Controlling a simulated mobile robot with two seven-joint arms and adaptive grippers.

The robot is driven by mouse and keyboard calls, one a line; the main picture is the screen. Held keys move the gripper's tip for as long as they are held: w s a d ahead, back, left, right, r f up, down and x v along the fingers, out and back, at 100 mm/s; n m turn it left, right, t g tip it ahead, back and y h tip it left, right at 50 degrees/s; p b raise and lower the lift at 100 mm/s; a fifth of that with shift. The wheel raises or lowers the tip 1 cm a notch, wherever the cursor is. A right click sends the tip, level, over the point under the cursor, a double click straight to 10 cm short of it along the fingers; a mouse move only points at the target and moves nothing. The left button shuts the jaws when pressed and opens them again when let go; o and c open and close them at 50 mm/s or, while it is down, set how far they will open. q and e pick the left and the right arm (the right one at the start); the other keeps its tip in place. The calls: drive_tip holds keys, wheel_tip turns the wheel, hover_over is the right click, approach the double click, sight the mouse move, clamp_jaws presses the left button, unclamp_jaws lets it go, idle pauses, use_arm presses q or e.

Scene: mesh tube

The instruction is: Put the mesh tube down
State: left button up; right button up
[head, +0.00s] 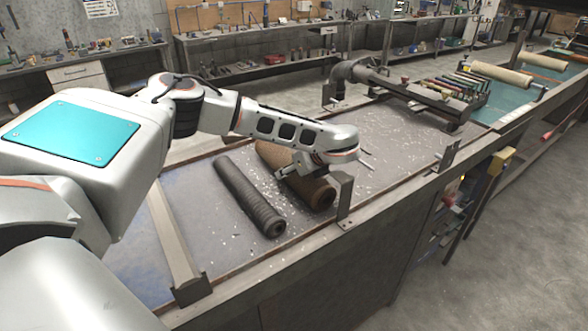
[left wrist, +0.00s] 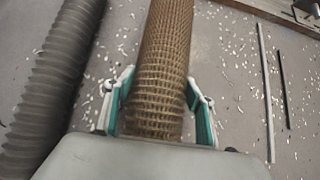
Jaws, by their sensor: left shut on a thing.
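The mesh tube (head: 316,193) is a rusty brown cylinder of wire mesh, lying lengthwise over the workbench in the head view. My left arm hides its middle there. In the left wrist view the mesh tube (left wrist: 166,50) runs up the picture between the green-lined fingers. My left gripper (head: 290,172) is shut on it, with one finger on each side, as the left wrist view also shows (left wrist: 160,98). The tube is level and close to the bench top; I cannot tell whether it touches. My right gripper is not in view.
A dark grey ribbed hose (head: 247,196) lies to the left of the tube, roughly parallel, with a narrow gap. A metal bracket (head: 344,197) stands at the bench's front edge near the tube's end. Thin rods (left wrist: 266,85) and pale scraps lie right of it. A clamp assembly (head: 420,94) stands farther back.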

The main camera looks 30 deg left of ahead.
use_arm(q)
drive_tip(key=o, duration=1.6)
drive_tip(key=shift+f, duration=0.15)
drive_tip(key=shift+r, duration=0.25)
drive_tip(key=b+v, duration=0.2)
drive_tip(key=v, duration=1)
drive_tip(key=shift+d+f, duration=0.1)
